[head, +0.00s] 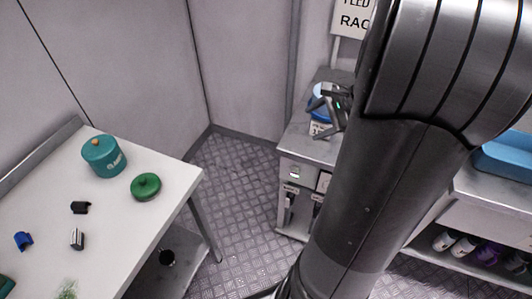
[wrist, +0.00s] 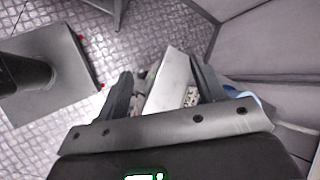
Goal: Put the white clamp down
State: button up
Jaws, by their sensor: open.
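My gripper (head: 335,103) is open above the grey counter by the back wall, close to a blue round-topped thing. In the wrist view its two dark fingers (wrist: 162,90) stand apart, with the pale counter top between and below them. A small pale, patterned thing (wrist: 190,97) shows between the fingers, partly hidden; I cannot tell whether it is the white clamp. A small white-and-dark piece (head: 77,239) sits on the white table at left, far from my gripper; it may be a clamp, but it is too small to be sure.
The white table (head: 125,222) holds a teal pot (head: 103,157), a green lid (head: 146,187), a black clip (head: 80,207) and a blue clip (head: 23,240). The grey counter (head: 303,145) bears the blue round-topped thing (head: 315,108). A blue tray (head: 505,158) is at right. Floor between is clear.

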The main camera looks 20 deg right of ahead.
jog(key=s+a+r+n+h, duration=0.1)
jog(key=s+a+r+n, duration=0.2)
jog(key=a+n, duration=0.3)
jog(key=s+a+r+n+h, duration=0.2)
jog(key=s+a+r+n, duration=0.1)
jog(key=s+a+n, duration=0.2)
jog(key=s+a+r+n+h, duration=0.2)
jog(key=s+a+r+n, duration=0.1)
jog(key=a+n, duration=0.4)
jog(key=shift+s+a, duration=0.9)
jog(key=shift+a, duration=0.2)
